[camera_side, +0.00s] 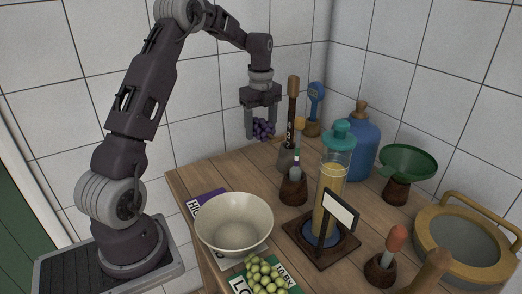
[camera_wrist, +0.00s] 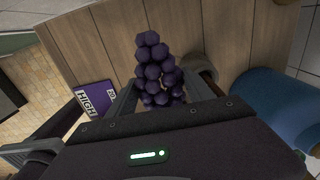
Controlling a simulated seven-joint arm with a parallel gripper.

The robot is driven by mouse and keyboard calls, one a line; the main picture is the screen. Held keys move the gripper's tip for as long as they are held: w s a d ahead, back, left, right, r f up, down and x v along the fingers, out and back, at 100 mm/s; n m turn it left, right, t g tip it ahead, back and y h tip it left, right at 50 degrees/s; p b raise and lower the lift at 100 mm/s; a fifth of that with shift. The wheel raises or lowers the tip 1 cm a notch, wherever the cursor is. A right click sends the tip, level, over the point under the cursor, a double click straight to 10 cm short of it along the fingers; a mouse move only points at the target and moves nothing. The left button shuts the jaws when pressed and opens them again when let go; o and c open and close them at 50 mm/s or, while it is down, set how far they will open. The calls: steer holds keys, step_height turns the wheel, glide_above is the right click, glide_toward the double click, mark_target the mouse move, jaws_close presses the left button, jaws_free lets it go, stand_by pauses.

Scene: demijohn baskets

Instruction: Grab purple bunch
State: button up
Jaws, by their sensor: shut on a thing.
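The purple bunch (camera_side: 263,128) is a cluster of dark round grapes. My gripper (camera_side: 264,134) is shut on it and holds it in the air above the back left part of the wooden table. In the wrist view the purple bunch (camera_wrist: 158,68) sticks out past the fingers, which lie on both sides of it. The gripper body hides its near end.
A cream bowl (camera_side: 234,222) stands front left, by a purple "HIGH" card (camera_wrist: 94,99). Green grapes (camera_side: 265,274) lie in front.

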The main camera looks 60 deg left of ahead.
mark_target(261, 127)
step_height(261, 127, up, 16)
steer(key=shift+r, duration=0.15)
